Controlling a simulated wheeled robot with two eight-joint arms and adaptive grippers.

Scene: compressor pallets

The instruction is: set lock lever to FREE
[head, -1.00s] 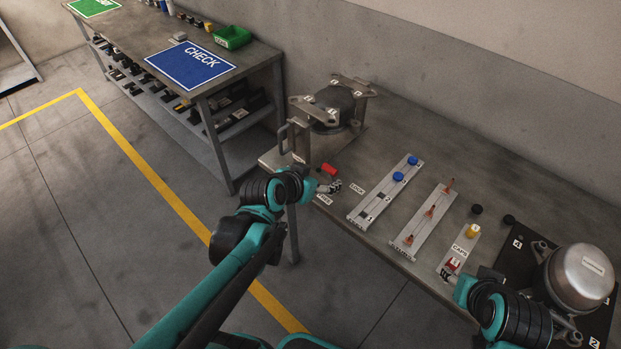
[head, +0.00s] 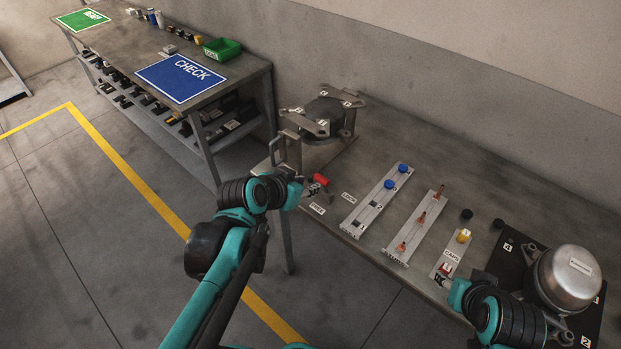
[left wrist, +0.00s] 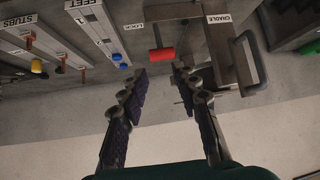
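The lock lever's red handle (head: 321,180) stands at the bench's front edge, beside the cradle. The FREE label (head: 317,209) lies in front of it and the LOCK label (head: 349,197) to its right. In the left wrist view the red handle (left wrist: 162,55) lies just beyond and between my left fingertips (left wrist: 160,73), which are apart and empty. In the head view my left gripper (head: 314,189) is close to the handle and partly hides the lever's base. My right gripper (head: 444,279) is by the caps tray at a red cap; its grip is unclear.
The cradle (head: 292,150) with a side handle holds a dark compressor (head: 325,115). Rails with blue (head: 403,168) and orange (head: 422,218) pieces lie to the right. A silver compressor (head: 570,278) is at the far right. Floor space is open left of the bench.

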